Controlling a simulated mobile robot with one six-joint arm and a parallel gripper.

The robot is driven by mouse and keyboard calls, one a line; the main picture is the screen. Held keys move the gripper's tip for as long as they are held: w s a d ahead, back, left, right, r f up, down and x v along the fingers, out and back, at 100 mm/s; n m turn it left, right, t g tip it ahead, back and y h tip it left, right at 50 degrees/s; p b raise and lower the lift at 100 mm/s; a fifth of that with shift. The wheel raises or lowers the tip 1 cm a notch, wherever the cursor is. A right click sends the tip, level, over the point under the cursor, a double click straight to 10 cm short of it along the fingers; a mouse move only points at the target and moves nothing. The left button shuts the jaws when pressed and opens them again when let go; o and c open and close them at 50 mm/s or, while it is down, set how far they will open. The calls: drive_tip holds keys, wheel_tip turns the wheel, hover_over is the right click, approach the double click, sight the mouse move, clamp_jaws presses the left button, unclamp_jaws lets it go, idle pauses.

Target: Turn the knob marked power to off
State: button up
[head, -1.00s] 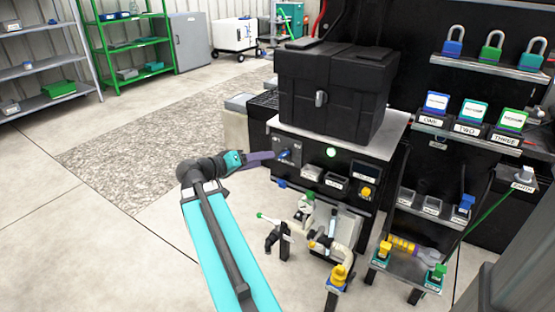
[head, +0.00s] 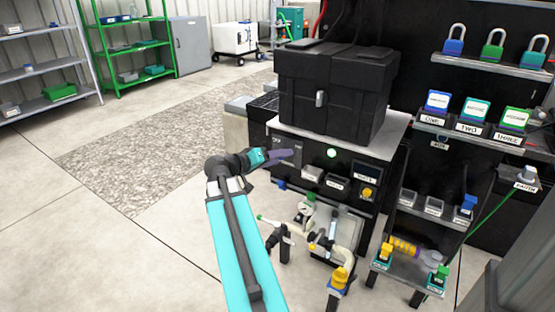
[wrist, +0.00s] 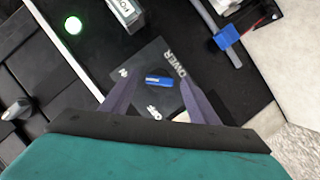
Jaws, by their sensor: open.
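The blue power knob (wrist: 158,81) sits on a dark square plate (wrist: 150,56) marked POWER in the wrist view. Its bar lies nearly level in that picture. In the head view my gripper (head: 280,154) is at the left of the black control panel (head: 312,163) and hides the knob.
A lit green lamp (head: 331,153) is right of the gripper. A black case (head: 335,90) stands on the bench top above. Below are clamps and a yellow-capped pipe (head: 340,277). A blue fitting (wrist: 227,37) is near the plate. Open floor lies left.

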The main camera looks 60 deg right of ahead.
drive_tip(key=shift+a, duration=0.1)
drive_tip(key=c, duration=1.1)
drive_tip(key=shift+o, duration=0.2)
drive_tip(key=shift+n, duration=0.3)
drive_tip(key=n+h+p, duration=0.2)
drive_tip(key=n, duration=0.3)
drive_tip(key=n+g+h+p, duration=0.1)
drive_tip(key=n+h+p, duration=0.1)
drive_tip(key=n, duration=0.4)
drive_tip(key=f+n+h+p, duration=0.1)
drive_tip(key=n+h+p, duration=0.1)
drive_tip(key=n, duration=0.3)
drive_tip(key=shift+n+g, duration=0.3)
drive_tip(key=shift+g, duration=0.1)
